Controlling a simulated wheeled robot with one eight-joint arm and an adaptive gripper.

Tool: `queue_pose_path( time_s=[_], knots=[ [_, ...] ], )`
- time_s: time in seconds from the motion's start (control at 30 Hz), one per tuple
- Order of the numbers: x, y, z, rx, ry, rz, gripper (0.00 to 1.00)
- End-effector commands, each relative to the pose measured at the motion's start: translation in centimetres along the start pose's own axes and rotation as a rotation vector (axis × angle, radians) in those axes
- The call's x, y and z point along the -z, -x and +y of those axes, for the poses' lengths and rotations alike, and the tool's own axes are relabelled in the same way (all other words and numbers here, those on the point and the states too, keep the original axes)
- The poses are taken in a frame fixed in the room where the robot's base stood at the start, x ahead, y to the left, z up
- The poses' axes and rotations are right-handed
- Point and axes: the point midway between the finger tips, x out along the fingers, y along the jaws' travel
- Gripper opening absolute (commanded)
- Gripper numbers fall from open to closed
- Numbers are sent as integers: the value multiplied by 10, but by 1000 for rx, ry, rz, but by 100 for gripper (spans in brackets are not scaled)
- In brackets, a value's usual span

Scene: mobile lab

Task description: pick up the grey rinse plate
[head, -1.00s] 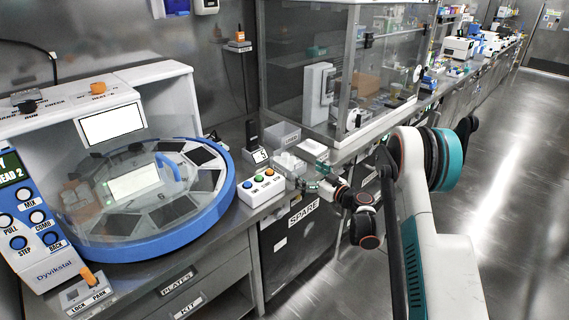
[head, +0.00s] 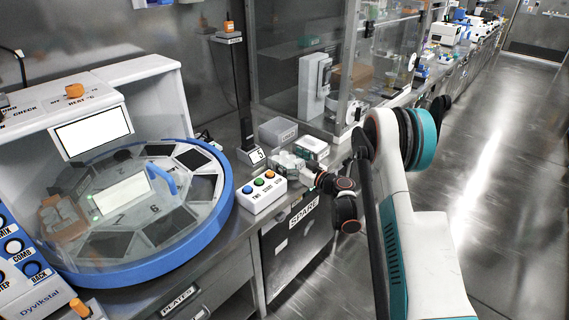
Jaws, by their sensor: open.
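A grey box-shaped labware piece (head: 278,131) with a label on its front sits on the bench right of the round carousel machine; it may be the grey rinse plate, but I cannot read its label. A paler, clear-looking plate (head: 287,161) lies in front of it, and a white labelled box (head: 312,147) stands to its right. My gripper (head: 304,176) is small in the head view, at the bench edge close to the clear-looking plate. It is open and looks empty. Its fingertips are partly lost against the pale labware, so I cannot tell whether they touch anything.
The carousel machine (head: 225,213) with its blue rim fills the left. A button box (head: 262,192) with coloured buttons stands between it and my gripper. A dark post (head: 244,110) rises behind. A glass cabinet (head: 340,70) stands behind the labware. The floor at right is clear.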

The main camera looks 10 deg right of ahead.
Motion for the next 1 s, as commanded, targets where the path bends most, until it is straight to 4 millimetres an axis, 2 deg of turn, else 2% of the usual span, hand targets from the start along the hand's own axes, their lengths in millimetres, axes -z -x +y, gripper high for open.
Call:
queue_pose_path(
  time_s=[0.03,0.07,0.27,0.73,0.87,1.0],
  knots=[
    [0,0,0,0,0,0,95],
    [0,0,0,0,0,0,90],
    [0,0,0,0,0,0,46],
    [5,0,0,0,0,0,45],
    [17,0,0,0,0,0,45],
    [40,0,0,0,0,0,45]
  ],
)
